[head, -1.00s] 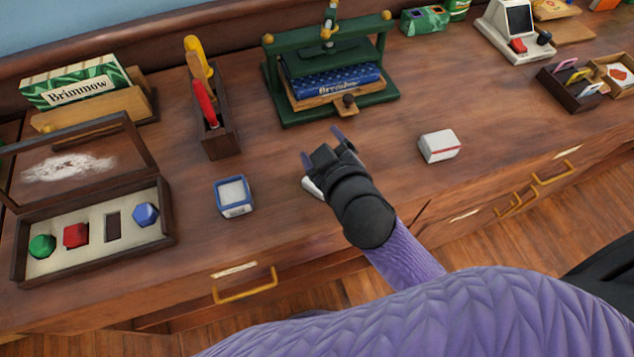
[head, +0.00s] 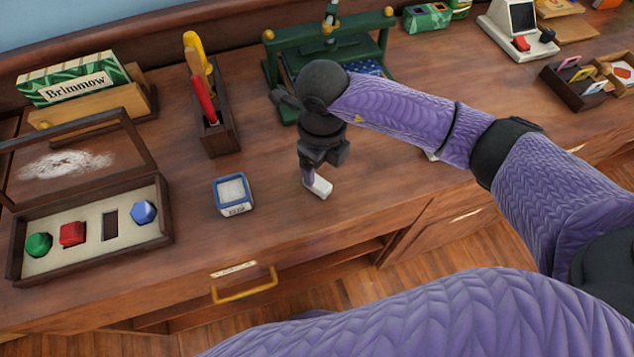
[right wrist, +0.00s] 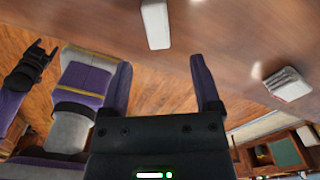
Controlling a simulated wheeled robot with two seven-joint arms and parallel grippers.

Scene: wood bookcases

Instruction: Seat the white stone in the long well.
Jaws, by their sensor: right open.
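The white stone (head: 320,187), a small oblong block, lies on the wood top; it also shows in the right wrist view (right wrist: 156,25). My right gripper (head: 311,176) points down at it. In the right wrist view its purple fingers (right wrist: 159,63) are apart, with nothing between them; the stone is beyond the tips, roughly centred. The open case (head: 91,266) at left has a dark, empty long well (head: 110,226) between a red stone (head: 73,234) and a blue stone (head: 143,212). A green stone (head: 39,244) sits at its left. My left gripper (right wrist: 38,62) is small in the right wrist view.
A blue-rimmed small box (head: 233,195) stands between the case and the white stone. A tool holder (head: 217,135) and a green press (head: 271,73) stand behind. A white box (right wrist: 288,84) lies right of the stone, mostly hidden by my arm in the head view.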

